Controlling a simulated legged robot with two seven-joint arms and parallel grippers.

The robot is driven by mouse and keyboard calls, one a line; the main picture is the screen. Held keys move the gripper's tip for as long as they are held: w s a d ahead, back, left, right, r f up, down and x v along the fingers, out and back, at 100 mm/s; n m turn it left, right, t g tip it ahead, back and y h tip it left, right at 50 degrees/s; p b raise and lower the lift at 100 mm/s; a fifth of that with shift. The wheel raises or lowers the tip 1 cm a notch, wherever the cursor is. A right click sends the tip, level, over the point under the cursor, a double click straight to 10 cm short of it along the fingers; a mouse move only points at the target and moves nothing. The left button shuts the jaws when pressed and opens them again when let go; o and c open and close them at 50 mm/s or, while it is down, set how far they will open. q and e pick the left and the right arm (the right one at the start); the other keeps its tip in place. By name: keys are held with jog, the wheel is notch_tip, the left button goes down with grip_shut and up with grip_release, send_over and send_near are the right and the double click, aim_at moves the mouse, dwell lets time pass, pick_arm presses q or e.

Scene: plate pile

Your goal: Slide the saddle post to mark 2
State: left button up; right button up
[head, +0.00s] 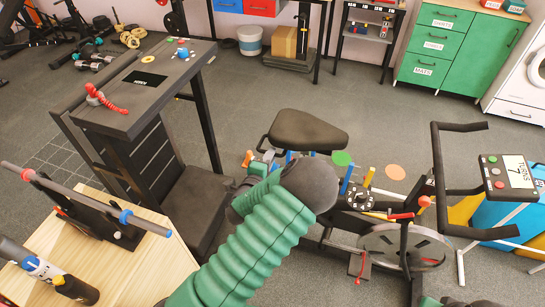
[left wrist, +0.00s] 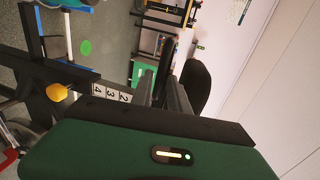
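The exercise bike's black saddle (head: 305,130) stands at the middle of the head view. A strip of number marks (left wrist: 112,97) on the dark post frame reads 2, 3, 4. A yellow knob (left wrist: 57,92) sits beside that frame. In the left wrist view, my left gripper (left wrist: 166,80) has its two grey fingers close together beside the saddle. Whether they touch the post is unclear. In the head view my green arm hides the saddle post and most of this gripper.
The bike's handlebar (head: 462,127) and display (head: 507,172) stand at the right. A dark console (head: 150,80) stands at the left, above a wooden box (head: 150,265). A green cabinet (head: 437,50) is at the back. Grey floor (head: 370,110) is open behind the bike.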

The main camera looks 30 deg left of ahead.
pick_arm(q)
jog(key=shift+a+x, duration=0.25)
jog(key=shift+x, duration=1)
jog(key=shift+s+d+f, duration=0.1)
jog(key=shift+s+d, duration=0.05)
jog(key=shift+d, duration=0.05)
jog(key=c, duration=0.4)
grip_shut()
jog(key=shift+f, duration=0.1)
